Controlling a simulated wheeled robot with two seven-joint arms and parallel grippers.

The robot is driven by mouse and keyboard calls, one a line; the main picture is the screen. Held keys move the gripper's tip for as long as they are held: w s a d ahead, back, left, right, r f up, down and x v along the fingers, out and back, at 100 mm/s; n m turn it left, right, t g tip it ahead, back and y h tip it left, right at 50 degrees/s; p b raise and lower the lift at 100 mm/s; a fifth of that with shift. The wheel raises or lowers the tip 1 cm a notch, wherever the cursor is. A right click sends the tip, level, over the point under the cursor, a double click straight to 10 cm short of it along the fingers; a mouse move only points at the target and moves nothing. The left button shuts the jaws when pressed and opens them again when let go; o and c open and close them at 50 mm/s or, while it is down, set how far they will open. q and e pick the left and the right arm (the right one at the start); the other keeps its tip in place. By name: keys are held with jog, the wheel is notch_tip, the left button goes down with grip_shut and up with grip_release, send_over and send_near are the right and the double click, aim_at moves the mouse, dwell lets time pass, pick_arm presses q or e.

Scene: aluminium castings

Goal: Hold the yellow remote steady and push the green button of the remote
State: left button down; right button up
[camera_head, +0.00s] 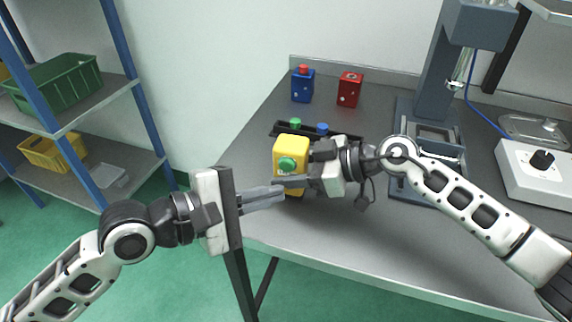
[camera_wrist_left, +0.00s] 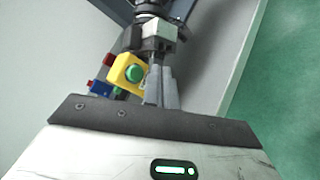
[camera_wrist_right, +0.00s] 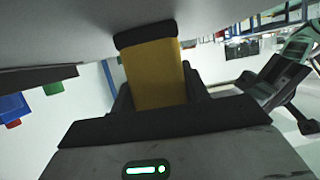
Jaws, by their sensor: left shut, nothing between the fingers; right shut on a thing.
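The yellow remote (camera_head: 290,146) is held above the table near its front-left edge, its green button (camera_head: 287,164) facing my left arm. My right gripper (camera_head: 305,170) is shut on the remote from the right. In the right wrist view the yellow remote (camera_wrist_right: 155,75) is between its fingers. My left gripper (camera_head: 281,190) is shut and empty, its tips close to the lower part of the remote, below the button. In the left wrist view the remote (camera_wrist_left: 122,66) and green button (camera_wrist_left: 134,73) show just left of the closed fingers (camera_wrist_left: 160,72). I cannot tell whether the tips touch the remote.
A blue box with a red button (camera_head: 302,86) and a red box (camera_head: 349,90) stand at the table's back. A black rack (camera_head: 345,135) lies behind the remote. A grey press (camera_head: 430,110) and a white control box (camera_head: 535,170) are right. Shelves (camera_head: 60,120) stand left.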

aim_at(287, 165)
pick_arm(q)
jog(key=shift+w+d, duration=0.2)
jog(key=shift+w, duration=0.5)
jog(key=shift+w+d, duration=0.15)
jog(key=shift+w, duration=0.5)
jog(key=shift+w, duration=0.1)
dwell(1.0)
jog(key=shift+w+d, duration=0.1)
jog(key=shift+w, duration=0.2)
jog(key=shift+w+d, duration=0.15)
jog(key=shift+w, duration=0.35)
dwell(0.6)
dwell(0.3)
jog(key=shift+s+a, duration=0.3)
jog(key=shift+s, duration=0.6)
